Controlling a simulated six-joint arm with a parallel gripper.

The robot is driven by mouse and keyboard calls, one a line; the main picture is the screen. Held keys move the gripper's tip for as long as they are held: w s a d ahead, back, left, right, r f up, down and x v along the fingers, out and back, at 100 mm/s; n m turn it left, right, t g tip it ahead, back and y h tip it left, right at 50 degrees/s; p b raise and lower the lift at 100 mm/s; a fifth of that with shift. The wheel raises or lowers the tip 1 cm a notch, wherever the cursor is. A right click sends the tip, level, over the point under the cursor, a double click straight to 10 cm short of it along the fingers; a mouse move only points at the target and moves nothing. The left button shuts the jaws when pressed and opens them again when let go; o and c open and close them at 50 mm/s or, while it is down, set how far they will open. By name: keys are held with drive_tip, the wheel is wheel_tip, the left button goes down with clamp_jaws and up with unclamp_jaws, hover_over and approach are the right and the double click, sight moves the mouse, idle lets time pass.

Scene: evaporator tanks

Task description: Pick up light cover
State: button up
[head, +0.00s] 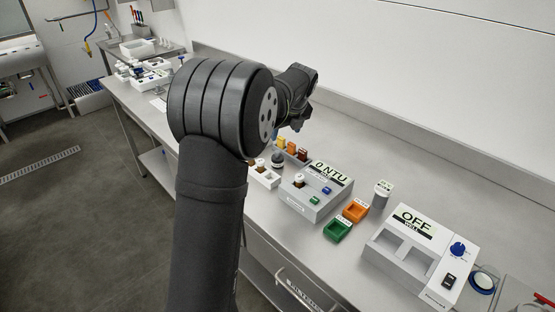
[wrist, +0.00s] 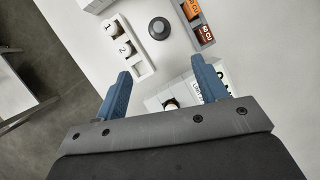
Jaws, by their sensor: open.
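A dark grey round cover with a knob on top, which looks like the light cover (wrist: 159,28), stands upright on the bench. In the head view the cover (head: 278,161) sits between the vial rack and the meter. My gripper (wrist: 162,66) is open and empty, with its blue fingers apart. In the wrist view the cover lies beyond the fingertips, near the middle of the gap, and is not touched. In the head view my gripper (head: 296,122) is above the bench behind the cover, its fingers hard to make out against the arm.
A white rack (wrist: 142,68) with numbered vials is left of the cover; a grey rack (wrist: 206,36) with orange and brown items is right. The "0 NTU" meter (head: 315,200) is close by. Green (head: 337,231) and orange (head: 355,210) trays and the "OFF" well box (head: 398,258) stand farther right.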

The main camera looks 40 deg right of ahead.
sight(278, 158)
drive_tip(key=shift+m, duration=0.7)
drive_tip(key=x, duration=1.7)
drive_tip(key=shift+w+f, duration=0.1)
drive_tip(key=shift+f, duration=0.25)
drive_tip(key=c, duration=1)
drive_tip(key=shift+r, duration=0.1)
drive_tip(key=shift+r, duration=0.6)
wheel_tip(278, 158, up, 3)
drive_tip(key=shift+f, duration=0.1)
drive_tip(key=s+r, duration=0.6)
drive_tip(key=s, duration=0.5)
drive_tip(key=s+a, duration=0.1)
drive_tip(key=a, duration=0.1)
drive_tip(key=s+a+r, duration=0.1)
drive_tip(key=s+a, duration=0.1)
drive_tip(key=s+a+r, duration=0.1)
drive_tip(key=a, duration=0.1)
drive_tip(key=shift+s+r, duration=0.15)
drive_tip(key=shift+s, duration=0.25)
